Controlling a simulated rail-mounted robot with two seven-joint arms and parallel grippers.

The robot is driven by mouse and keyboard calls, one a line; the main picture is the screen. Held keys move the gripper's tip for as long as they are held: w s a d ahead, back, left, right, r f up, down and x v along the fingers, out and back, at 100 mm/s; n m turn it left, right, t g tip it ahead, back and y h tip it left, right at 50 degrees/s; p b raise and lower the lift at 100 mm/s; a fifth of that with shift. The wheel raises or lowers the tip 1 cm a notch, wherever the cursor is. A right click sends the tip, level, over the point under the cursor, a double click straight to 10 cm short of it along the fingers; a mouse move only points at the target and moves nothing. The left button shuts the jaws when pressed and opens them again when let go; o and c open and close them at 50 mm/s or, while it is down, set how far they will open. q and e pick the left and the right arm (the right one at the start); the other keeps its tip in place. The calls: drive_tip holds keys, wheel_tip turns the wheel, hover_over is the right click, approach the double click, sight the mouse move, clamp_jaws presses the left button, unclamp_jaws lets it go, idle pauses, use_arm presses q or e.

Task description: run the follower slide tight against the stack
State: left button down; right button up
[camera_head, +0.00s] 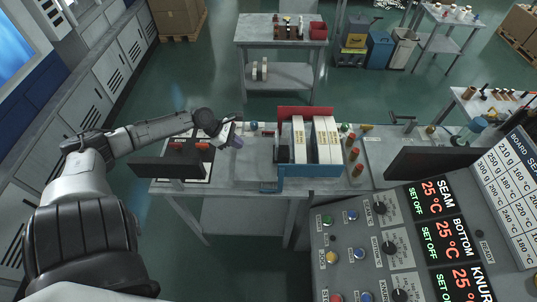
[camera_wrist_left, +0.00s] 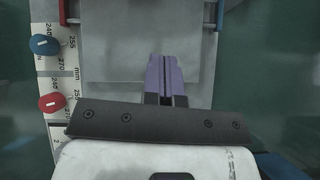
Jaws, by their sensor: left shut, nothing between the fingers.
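My left gripper (camera_head: 237,143) has purple fingers, closed together and empty, over the left part of the workbench. The fingers also show in the left wrist view (camera_wrist_left: 167,80), above a plain grey surface. The stack of pale, upright blanks (camera_head: 326,139) stands to the right of the gripper, in a holder with a red back plate (camera_head: 301,112) and a blue front wall (camera_head: 312,170). The gripper is apart from the stack. I cannot tell for sure which part is the follower slide. My right gripper is not in view.
A millimetre scale (camera_wrist_left: 54,75) with a blue knob (camera_wrist_left: 44,45) and a red knob (camera_wrist_left: 52,102) lies left of the fingers. Dark panels stand left (camera_head: 165,168) and right (camera_head: 430,163). A control panel (camera_head: 375,235) fills the lower right. Small coloured parts sit right of the stack.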

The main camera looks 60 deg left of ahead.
sight(283, 147)
use_arm(q)
drive_tip(key=shift+n+t, duration=0.4)
drive_tip(key=shift+n, duration=0.4)
drive_tip(key=b+x, duration=0.2)
drive_tip(key=x, duration=0.7)
drive_tip(key=shift+w+a, duration=0.15)
drive_tip(key=shift+w, duration=0.05)
drive_tip(key=shift+w+d, duration=0.5)
drive_tip(key=shift+w, duration=0.25)
drive_tip(key=shift+w+d, duration=0.35)
drive_tip(key=shift+w, duration=0.2)
drive_tip(key=shift+w+d, duration=0.2)
drive_tip(key=shift+w, duration=0.1)
